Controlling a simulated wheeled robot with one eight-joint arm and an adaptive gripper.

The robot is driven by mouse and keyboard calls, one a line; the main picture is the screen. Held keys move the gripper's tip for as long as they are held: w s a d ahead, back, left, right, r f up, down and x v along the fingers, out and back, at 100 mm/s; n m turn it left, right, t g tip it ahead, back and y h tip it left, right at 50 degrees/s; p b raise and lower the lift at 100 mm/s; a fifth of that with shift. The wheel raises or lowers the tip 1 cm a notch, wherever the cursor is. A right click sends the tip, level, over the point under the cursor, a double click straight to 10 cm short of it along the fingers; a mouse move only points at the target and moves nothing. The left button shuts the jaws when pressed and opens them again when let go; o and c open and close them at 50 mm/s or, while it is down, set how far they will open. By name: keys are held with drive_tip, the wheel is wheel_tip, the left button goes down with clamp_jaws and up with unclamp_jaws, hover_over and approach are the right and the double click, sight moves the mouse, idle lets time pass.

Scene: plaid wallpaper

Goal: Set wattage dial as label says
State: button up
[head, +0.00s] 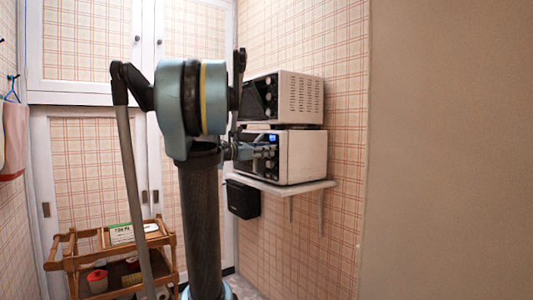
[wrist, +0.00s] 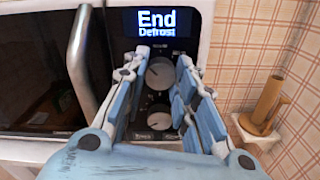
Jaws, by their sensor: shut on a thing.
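The lower white microwave (head: 305,158) stands on a wall shelf, its dark control panel facing my gripper (wrist: 162,62). In the wrist view its screen (wrist: 157,22) reads "End Defrost". An upper round dial (wrist: 159,74) lies between my fingers, which are shut on it. A lower dial (wrist: 159,119) sits below, also between the fingers but nearer the palm in the picture. The dial markings are too small or hidden to read. A white card with green print (head: 121,233) stands on the wooden cart; its text is too small to read surely.
A second microwave (head: 298,97) sits on top of the lower one. The door handle (wrist: 82,65) is just left of my fingers. A wooden holder (wrist: 264,100) is on the right. The cart (head: 70,262) stands low at left, and a black box (head: 243,198) hangs under the shelf (head: 310,188).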

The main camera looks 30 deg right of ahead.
drive_tip(key=shift+w+r+m, duration=0.1)
drive_tip(key=shift+w+m, duration=0.1)
drive_tip(key=shift+m, duration=0.1)
drive_tip(key=m, duration=1.9)
drive_tip(key=shift+s+a+f, duration=0.1)
drive_tip(key=shift+s+f, duration=0.15)
drive_tip(key=shift+f, duration=0.05)
drive_tip(key=shift+o, duration=0.2)
drive_tip(key=m, duration=0.3)
drive_tip(key=shift+m, duration=1.9)
drive_tip(key=shift+f, duration=0.1)
drive_tip(key=shift+c, duration=0.2)
